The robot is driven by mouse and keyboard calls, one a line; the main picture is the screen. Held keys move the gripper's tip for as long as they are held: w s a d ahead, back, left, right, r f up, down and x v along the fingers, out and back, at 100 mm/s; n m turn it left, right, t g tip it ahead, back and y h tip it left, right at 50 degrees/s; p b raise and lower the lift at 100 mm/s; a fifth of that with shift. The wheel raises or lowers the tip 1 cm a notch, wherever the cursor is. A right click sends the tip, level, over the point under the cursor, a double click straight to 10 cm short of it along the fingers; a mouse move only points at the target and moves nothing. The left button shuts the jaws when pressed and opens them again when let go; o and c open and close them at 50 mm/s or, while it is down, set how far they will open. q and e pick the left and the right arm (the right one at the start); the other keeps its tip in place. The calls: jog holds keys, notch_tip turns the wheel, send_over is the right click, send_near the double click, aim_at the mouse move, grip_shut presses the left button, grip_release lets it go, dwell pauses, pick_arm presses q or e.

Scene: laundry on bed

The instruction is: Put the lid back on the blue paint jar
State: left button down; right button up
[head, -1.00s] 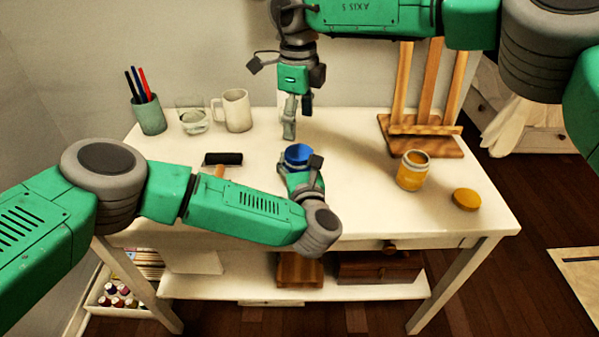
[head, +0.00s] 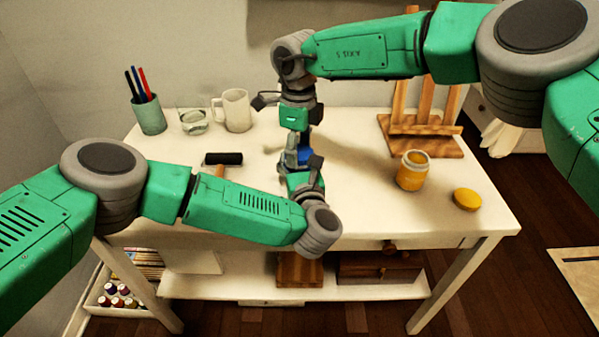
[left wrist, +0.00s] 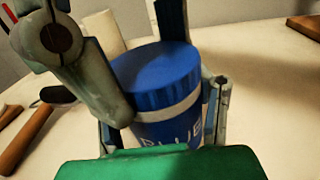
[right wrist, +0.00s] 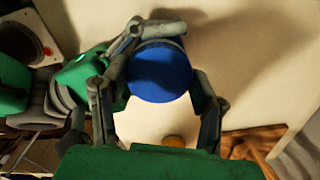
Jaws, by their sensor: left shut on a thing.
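The blue paint jar (left wrist: 172,128) stands upright on the white table, "BLUE" lettering partly hidden. Its blue lid (left wrist: 155,75) sits on top, above a pale band; in the right wrist view the lid (right wrist: 158,72) shows as a blue disc. My left gripper (left wrist: 165,125) is shut around the jar's body. My right gripper (right wrist: 158,95) is over the jar from above, fingers apart on either side of the lid; whether they touch it I cannot tell. In the head view the right gripper (head: 297,152) and left gripper (head: 300,180) hide most of the jar.
An open yellow jar (head: 412,171) and its yellow lid (head: 467,199) are on the right of the table (head: 360,215). A wooden easel (head: 425,140) is behind them. A pen cup (head: 150,115), glass (head: 193,122), mug (head: 237,110) and black roller (head: 223,158) are on the left.

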jog(key=c, duration=0.6)
jog(key=o, duration=1.4)
jog(key=shift+r, duration=0.1)
notch_tip(320, 180, up, 12)
jog(key=shift+w+f, duration=0.1)
jog(key=shift+f, duration=0.05)
pick_arm(q)
jog(key=c, duration=0.5)
grip_release()
jog(key=shift+c, duration=0.2)
